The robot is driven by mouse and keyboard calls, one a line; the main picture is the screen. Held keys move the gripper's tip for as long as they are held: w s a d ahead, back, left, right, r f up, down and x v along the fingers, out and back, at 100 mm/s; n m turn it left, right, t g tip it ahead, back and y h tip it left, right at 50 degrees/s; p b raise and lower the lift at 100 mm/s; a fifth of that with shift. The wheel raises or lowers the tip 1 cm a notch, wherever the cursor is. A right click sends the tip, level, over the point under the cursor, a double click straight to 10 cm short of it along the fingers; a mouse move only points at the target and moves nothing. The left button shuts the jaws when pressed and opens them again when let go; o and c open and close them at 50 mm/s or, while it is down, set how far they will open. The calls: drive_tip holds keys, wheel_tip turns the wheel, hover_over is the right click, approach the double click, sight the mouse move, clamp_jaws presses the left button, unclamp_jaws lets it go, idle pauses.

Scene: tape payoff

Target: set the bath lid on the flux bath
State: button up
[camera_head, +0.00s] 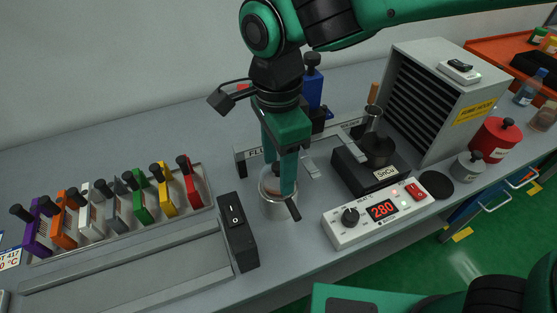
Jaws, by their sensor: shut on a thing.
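My gripper (281,189) points down in the head view, with its green fingers at a pale, round, cup-like vessel (267,207), which I take to be the flux bath. It stands in front of a low panel lettered "FLU" (256,153). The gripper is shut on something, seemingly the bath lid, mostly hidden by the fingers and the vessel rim. I cannot tell whether the lid touches the vessel.
Right of the vessel stand a SnCu solder pot (378,153) and a controller (375,213) reading 280. A black switch box (237,230) stands close on the left. A rack of coloured clips (120,208) lies farther left. A grey vented box (437,95) stands at the back right.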

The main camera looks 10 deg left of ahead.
drive_tip(key=shift+f, duration=0.25)
idle(0.3)
drive_tip(key=o, duration=1.6)
drive_tip(key=shift+r, duration=3.5)
